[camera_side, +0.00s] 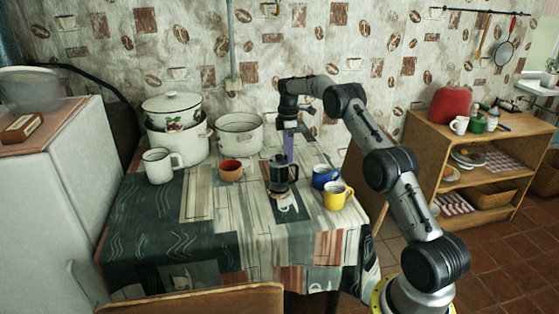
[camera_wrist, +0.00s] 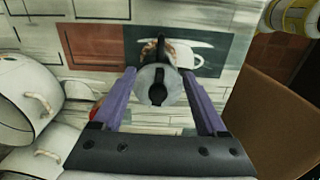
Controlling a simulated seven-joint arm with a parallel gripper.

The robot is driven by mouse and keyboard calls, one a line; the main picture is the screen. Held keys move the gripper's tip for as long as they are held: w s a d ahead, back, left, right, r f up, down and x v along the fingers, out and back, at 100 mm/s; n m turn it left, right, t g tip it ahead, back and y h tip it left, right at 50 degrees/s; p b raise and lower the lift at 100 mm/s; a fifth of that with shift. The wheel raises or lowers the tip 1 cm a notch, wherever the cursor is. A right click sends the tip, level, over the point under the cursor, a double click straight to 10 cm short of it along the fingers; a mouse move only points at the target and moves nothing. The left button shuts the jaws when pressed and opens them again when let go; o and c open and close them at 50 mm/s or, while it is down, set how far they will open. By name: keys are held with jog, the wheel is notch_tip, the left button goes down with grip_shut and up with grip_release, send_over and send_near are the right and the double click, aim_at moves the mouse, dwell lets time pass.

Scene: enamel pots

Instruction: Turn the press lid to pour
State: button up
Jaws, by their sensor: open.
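The French press (camera_side: 283,175), with a dark frame and handle, stands on the table in the side view. In the wrist view its round grey lid (camera_wrist: 160,86) with a dark knob lies between my fingers. My gripper (camera_side: 289,150) points down over the press. In the wrist view its two purple fingers (camera_wrist: 161,98) are spread on either side of the lid, with the left one close to the lid's edge. Whether either finger touches the lid is unclear. The lower body of the press is hidden under the lid in the wrist view.
Blue (camera_side: 325,177) and yellow (camera_side: 337,195) mugs stand right of the press. An orange-brown cup (camera_side: 231,170), a white mug (camera_side: 159,166) and enamel pots (camera_side: 239,134) stand to the left. The table's front (camera_side: 230,250) is clear.

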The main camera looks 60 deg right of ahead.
jog(key=shift+r, duration=2.6)
